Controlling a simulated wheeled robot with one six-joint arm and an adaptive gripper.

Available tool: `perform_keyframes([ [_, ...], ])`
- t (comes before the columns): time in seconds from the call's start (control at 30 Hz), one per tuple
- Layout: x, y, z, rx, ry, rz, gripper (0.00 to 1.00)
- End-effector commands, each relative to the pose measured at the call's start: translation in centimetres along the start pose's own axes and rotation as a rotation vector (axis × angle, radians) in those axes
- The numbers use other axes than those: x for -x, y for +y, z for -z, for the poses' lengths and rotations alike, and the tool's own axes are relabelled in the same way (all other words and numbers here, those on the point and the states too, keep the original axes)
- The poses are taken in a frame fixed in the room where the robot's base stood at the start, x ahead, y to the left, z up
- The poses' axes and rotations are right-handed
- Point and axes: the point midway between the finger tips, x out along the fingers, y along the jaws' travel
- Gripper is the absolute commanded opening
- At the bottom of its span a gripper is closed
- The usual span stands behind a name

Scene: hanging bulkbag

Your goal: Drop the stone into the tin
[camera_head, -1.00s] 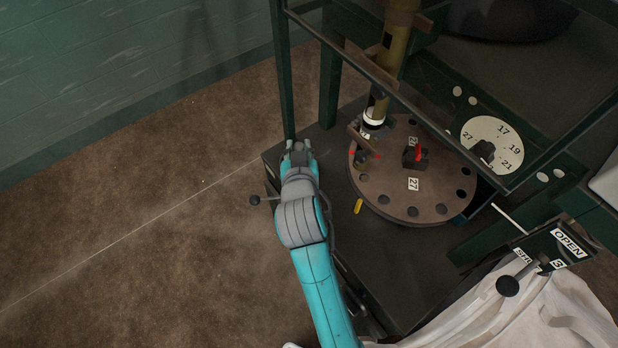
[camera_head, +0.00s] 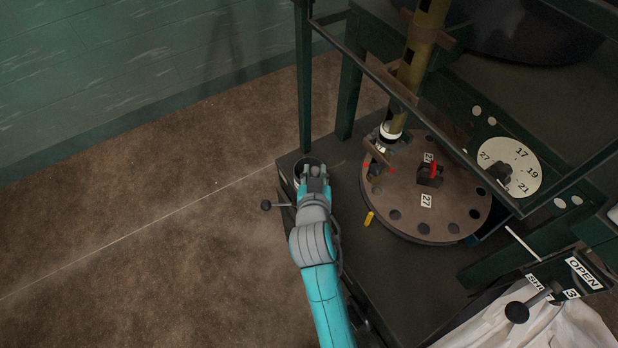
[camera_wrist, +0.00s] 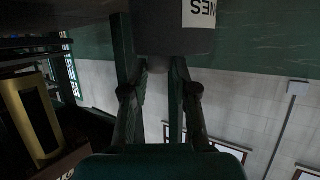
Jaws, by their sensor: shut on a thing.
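The tin (camera_head: 299,170) shows in the head view as a dark round rim at the black bench's far left corner, partly hidden by my gripper. In the wrist view the dark tin (camera_wrist: 165,32) appears upside down at the top, with a white label ending in "NES". My gripper (camera_head: 314,170) is at the tin's near right side. In the wrist view my gripper (camera_wrist: 158,70) has its two fingers close together, shut on a small greyish lump, the stone (camera_wrist: 157,64). The stone is mostly hidden between the fingertips, and the tin's inside cannot be made out.
A brown round plate with holes (camera_head: 440,190) and an olive tube (camera_head: 415,65) stand right of my gripper. A dark green frame post (camera_head: 303,80) rises just behind the tin. A black-knobbed lever (camera_head: 266,205) sticks out at the bench's left edge. Floor to the left is clear.

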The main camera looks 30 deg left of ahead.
Motion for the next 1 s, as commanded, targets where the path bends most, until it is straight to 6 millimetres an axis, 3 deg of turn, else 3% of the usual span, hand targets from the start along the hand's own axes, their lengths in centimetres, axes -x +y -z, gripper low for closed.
perform_keyframes([
  [0.1,0.0,0.0,0.0,0.000,0.000,0.000,0.05],
  [0.13,0.0,0.0,0.0,0.000,0.000,0.000,0.33],
  [0.23,0.0,0.0,0.0,0.000,0.000,0.000,0.57],
  [0.67,0.9,0.0,0.0,0.000,0.001,0.001,0.57],
  [1.0,7.1,-0.1,0.0,0.001,0.000,0.002,0.57],
])
